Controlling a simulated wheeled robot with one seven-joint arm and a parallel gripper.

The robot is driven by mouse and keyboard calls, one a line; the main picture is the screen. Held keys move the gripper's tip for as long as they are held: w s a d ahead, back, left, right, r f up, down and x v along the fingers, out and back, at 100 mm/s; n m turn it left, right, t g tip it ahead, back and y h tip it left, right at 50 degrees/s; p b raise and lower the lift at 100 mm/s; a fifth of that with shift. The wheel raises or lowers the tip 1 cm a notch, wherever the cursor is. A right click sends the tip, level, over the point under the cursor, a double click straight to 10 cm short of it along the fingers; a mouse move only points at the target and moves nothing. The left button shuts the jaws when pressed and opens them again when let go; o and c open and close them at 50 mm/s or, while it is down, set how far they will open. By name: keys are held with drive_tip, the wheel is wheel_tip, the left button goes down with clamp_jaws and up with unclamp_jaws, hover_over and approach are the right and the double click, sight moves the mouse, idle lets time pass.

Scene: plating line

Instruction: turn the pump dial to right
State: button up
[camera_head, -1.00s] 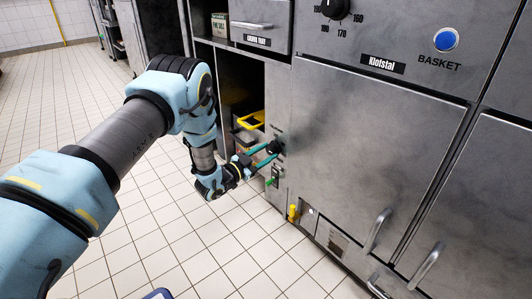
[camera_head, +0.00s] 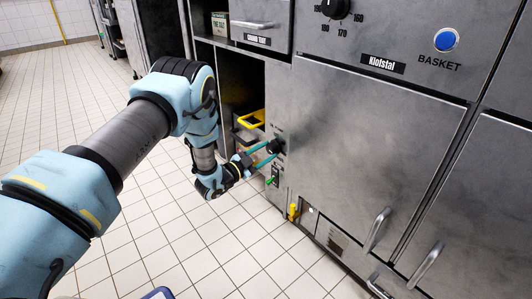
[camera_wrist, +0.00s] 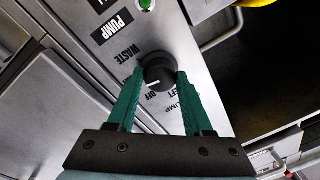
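The pump dial is a round black knob with a white mark, low on the steel panel in the camera_head view (camera_head: 278,145). It also shows in the wrist view (camera_wrist: 158,69), where its white mark lies toward the word OFF. My gripper (camera_head: 271,150) is at the dial, with its two green fingers on either side of it. In the wrist view the fingertips (camera_wrist: 161,76) overlap the dial's edges, and I cannot tell whether both press on it. Labels for PUMP and WASTE show beside the dial, and part of the lettering is hidden behind the fingers.
An open compartment with a yellow-handled item (camera_head: 252,119) is left of the panel. A yellow knob (camera_head: 293,211) is below. Cabinet door handles (camera_head: 377,229) stick out at right.

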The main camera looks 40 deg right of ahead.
drive_tip(key=o, duration=0.5)
drive_tip(key=shift+c, duration=0.2)
drive_tip(key=a+p, duration=0.3)
drive_tip(key=a, duration=0.8)
drive_tip(key=shift+f, duration=0.35)
drive_tip(key=shift+d, duration=0.1)
